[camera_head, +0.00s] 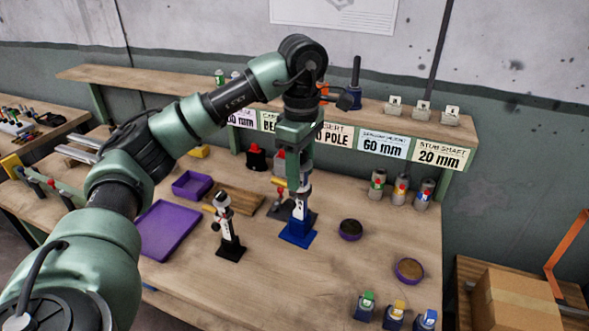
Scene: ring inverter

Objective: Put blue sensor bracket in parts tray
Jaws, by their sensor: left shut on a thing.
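The blue sensor bracket (298,231) is upright, with a flat blue base and a pale upper part, near the middle of the bench. My left gripper (300,180) comes down from above and is shut on its upper part, which the fingers partly hide. I cannot tell whether the base touches the bench. The parts tray looks to be the large, shallow purple tray (168,232) to the left; its visible floor is empty. My right gripper is not in view.
A similar bracket with a black base (230,248) stands between the blue bracket and the tray. A small purple bin (192,186) and a wooden board (236,201) lie behind. Round purple dishes (409,270) are to the right. A labelled shelf (440,128) runs along the back.

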